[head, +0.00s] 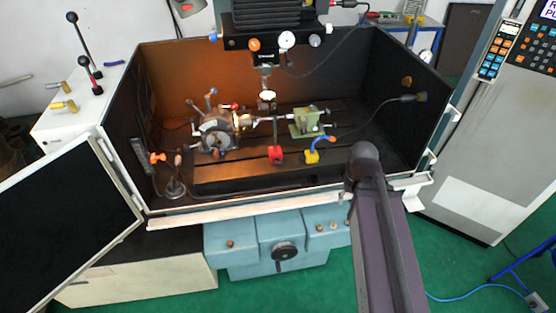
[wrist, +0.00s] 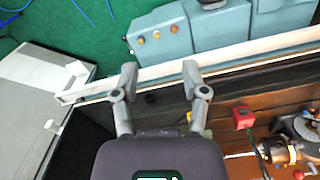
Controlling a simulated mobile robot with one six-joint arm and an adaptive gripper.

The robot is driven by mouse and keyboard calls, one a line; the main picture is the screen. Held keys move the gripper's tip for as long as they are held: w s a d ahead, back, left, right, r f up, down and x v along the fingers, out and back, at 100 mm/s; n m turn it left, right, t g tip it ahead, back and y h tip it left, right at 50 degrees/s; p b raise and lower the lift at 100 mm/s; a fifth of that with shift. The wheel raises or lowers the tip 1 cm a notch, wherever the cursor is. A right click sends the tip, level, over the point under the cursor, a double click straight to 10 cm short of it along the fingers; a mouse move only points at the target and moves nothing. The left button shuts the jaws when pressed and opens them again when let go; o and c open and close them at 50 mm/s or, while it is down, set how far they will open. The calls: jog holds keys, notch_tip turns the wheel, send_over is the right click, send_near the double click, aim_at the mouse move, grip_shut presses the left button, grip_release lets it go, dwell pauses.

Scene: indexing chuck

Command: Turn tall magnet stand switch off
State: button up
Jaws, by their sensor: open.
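Two small stands show in the head view on the dark machine bed. One has a red base (head: 276,155) with a thin dark post rising from it towards a white dial. The other has a yellow base (head: 312,157) with a short blue arm. The red base also shows in the wrist view (wrist: 243,117), right of my gripper (wrist: 159,76). A bit of yellow (wrist: 189,117) shows beside the right finger. My gripper is open, with nothing between its fingers, above the enclosure's front rail. I cannot make out a switch on either stand. My gripper is hidden in the head view.
The indexing chuck (head: 216,134) stands left on the bed, the green tailstock (head: 306,121) right. A stand with a round base (head: 175,189) is at the front left. The machine head (head: 270,20) hangs above. Dark walls and the front rail (head: 260,213) enclose the bed.

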jog(key=shift+d, duration=0.15)
jog(key=shift+o, duration=1.8)
jog(key=shift+w, duration=0.2)
jog(key=n+t+y+b, duration=0.2)
jog(key=t+y+b, duration=0.1)
jog(key=y, duration=0.2)
send_near(278, 162)
jog(key=s+d+r, duration=0.2)
jog(key=d+r, duration=0.1)
jog(key=r, duration=0.1)
jog(key=shift+w+a+r+y, duration=0.1)
jog(key=shift+w+a+y, duration=0.1)
jog(key=shift+w+y, duration=0.15)
jog(key=b+x, duration=1.2)
jog(key=x, duration=0.1)
jog(key=shift+w+f, duration=0.2)
jog(key=shift+f, duration=0.2)
